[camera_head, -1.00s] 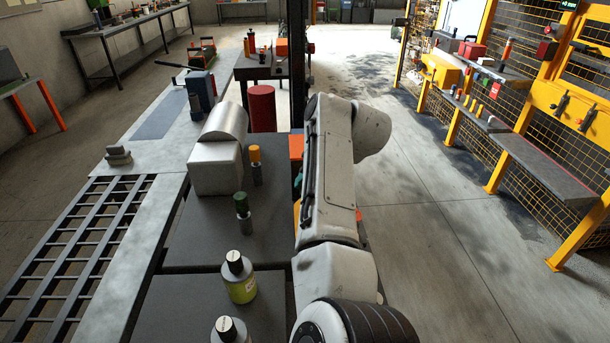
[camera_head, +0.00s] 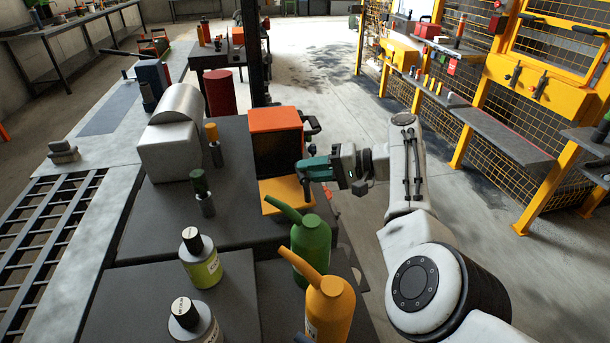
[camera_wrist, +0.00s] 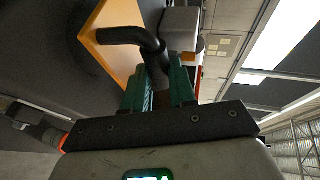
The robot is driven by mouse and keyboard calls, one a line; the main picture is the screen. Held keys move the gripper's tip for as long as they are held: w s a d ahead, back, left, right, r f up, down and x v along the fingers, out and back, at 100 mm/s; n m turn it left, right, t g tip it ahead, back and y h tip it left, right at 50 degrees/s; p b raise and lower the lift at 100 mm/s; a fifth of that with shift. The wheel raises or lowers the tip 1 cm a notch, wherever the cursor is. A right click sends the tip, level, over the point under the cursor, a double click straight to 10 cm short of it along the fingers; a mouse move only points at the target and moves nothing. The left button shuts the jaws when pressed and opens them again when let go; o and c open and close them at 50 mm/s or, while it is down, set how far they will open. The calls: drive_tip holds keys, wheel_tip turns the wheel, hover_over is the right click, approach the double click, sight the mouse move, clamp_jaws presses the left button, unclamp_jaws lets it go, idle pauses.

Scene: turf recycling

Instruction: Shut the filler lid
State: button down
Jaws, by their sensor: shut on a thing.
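An orange-topped box (camera_head: 276,118) with a dark front stands on the right of the dark bench. A yellow flap (camera_head: 287,195) sticks out flat at its lower front, and it looks like the filler lid lying open. My gripper (camera_head: 304,171), with teal fingers, is at the box's right side, just above the flap. In the wrist view a black bent handle (camera_wrist: 135,38) runs beside a yellow-orange panel and passes between my fingertips (camera_wrist: 160,82). My gripper is shut on this handle. Its far end is hidden by the fingers.
Green (camera_head: 312,245) and yellow (camera_head: 328,305) spouted bottles stand in front of the box. A silver rounded block (camera_head: 170,150) and several small bottles stand to its left. A black post (camera_head: 255,50) rises behind. Open floor lies to the right.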

drive_tip(key=shift+w+d+f+b, duration=0.1)
drive_tip(key=shift+d+f+b, duration=0.15)
drive_tip(key=shift+f+b, duration=0.25)
drive_tip(key=c, duration=0.9)
unclamp_jaws()
drive_tip(key=v, duration=1)
drive_tip(key=shift+d+p, duration=0.3)
drive_tip(key=shift+r, duration=0.1)
drive_tip(key=shift+d, duration=0.1)
